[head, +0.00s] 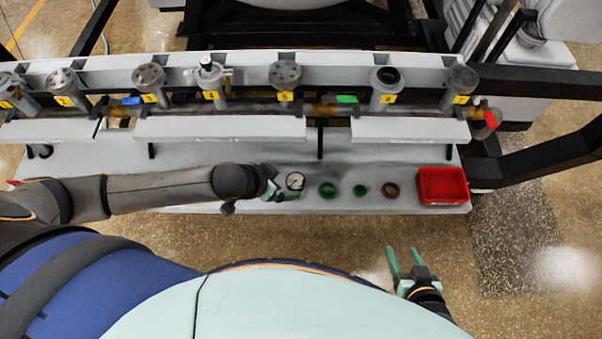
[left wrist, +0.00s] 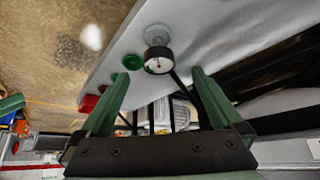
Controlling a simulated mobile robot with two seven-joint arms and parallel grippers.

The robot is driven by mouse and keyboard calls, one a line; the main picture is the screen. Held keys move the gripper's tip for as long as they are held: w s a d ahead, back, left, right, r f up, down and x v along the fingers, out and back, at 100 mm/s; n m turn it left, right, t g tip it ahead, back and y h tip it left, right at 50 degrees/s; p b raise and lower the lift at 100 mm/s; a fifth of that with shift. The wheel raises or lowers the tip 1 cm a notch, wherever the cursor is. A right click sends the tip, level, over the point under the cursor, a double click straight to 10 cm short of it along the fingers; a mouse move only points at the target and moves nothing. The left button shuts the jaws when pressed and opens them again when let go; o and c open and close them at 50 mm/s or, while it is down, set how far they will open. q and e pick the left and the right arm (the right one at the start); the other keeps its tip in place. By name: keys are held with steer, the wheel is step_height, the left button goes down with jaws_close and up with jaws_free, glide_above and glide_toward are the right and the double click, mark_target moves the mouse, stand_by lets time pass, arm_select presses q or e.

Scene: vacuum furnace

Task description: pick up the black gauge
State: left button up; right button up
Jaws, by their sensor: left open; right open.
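The black gauge (head: 295,181), with a white round dial and a black rim, is on the grey ledge. In the left wrist view the gauge (left wrist: 158,61) shows beyond my open fingers, roughly between their tips, with a pale grey round part behind it. My left gripper (head: 281,190) is open just left of the gauge in the head view; its two green fingers (left wrist: 160,82) fill the near part of the wrist view. I cannot tell whether they touch the gauge. My right gripper (head: 404,258) is open and empty, in front of the ledge over the floor.
Right of the gauge lie a green ring (head: 328,190), a smaller green ring (head: 360,191), a brown ring (head: 391,190) and a red tray (head: 442,199). Behind runs a rail (head: 235,127) with several numbered ports and coloured-handled valves. The ledge's front edge is close to the gauge.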

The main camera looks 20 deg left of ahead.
mark_target(292, 183)
arm_select(q)
steer(key=x, duration=0.5)
steer(key=shift+d+f+b, duration=0.1)
steer(key=shift+f+b, duration=0.05)
steer(key=shift+b, duration=0.2)
steer(key=shift+w+b+x, duration=0.25)
steer(key=shift+b+x, duration=0.2)
steer(key=shift+x, duration=2.55)
steer(key=shift+d+r, duration=0.2)
steer(key=shift+r, duration=0.05)
jaws_close()
